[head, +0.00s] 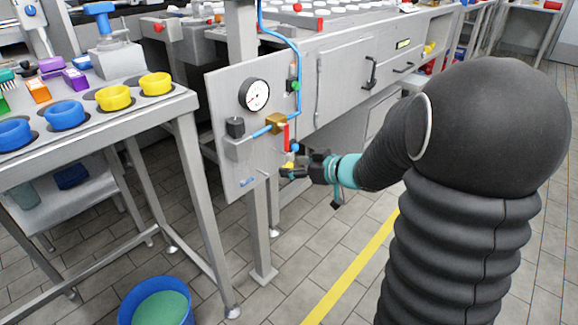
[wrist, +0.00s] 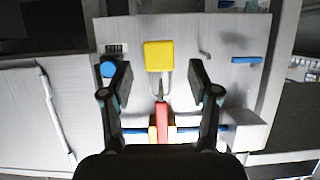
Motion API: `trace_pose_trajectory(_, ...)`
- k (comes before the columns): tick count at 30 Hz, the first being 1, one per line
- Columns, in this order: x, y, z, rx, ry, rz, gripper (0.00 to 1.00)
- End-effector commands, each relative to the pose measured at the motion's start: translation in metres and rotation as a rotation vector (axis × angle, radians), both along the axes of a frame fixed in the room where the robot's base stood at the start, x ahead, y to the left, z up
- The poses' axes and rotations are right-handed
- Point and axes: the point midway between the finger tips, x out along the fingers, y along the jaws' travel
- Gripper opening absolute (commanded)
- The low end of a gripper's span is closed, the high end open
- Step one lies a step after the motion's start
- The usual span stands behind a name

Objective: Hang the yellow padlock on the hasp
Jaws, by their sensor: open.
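The yellow padlock (wrist: 159,55) is in front of the grey panel in the wrist view, with its thin shackle (wrist: 171,77) running down toward the tip of a red lever (wrist: 162,118). It shows as a small yellow patch (head: 290,164) below the red lever (head: 286,137) in the head view. A small dark piece lies between shackle and lever; I cannot tell whether it is the hasp, or whether the shackle is around it. My gripper (wrist: 161,79) is open, its fingers apart on either side of the padlock and shackle, touching neither. In the head view my gripper (head: 292,173) is close to the panel.
The panel (head: 225,95) carries a gauge (head: 254,95), a brass valve (head: 278,123) and a blue pipe (head: 264,131). A table (head: 184,104) with yellow and blue cups stands left. A blue bucket (head: 127,318) is on the floor. The floor ahead of the panel is clear.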

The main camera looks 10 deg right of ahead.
Motion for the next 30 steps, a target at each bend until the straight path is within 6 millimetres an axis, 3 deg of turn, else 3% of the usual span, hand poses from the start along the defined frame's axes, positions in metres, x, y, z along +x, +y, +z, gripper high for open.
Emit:
trace_pose_trajectory(9, -0.047, -0.036, 0.025, -0.001, -0.002, -0.004, 0.61)
trace_pose_trajectory(15, -0.065, -0.048, 0.034, 0.0, -0.001, -0.002, 0.61)
trace_pose_trajectory(24, -0.069, -0.055, 0.033, -0.043, -0.016, 0.001, 0.61)
trace_pose_trajectory(26, -0.065, -0.065, 0.028, -0.098, -0.02, -0.029, 0.61)
trace_pose_trajectory(30, -0.051, -0.11, 0.015, -0.243, -0.017, -0.204, 0.61)
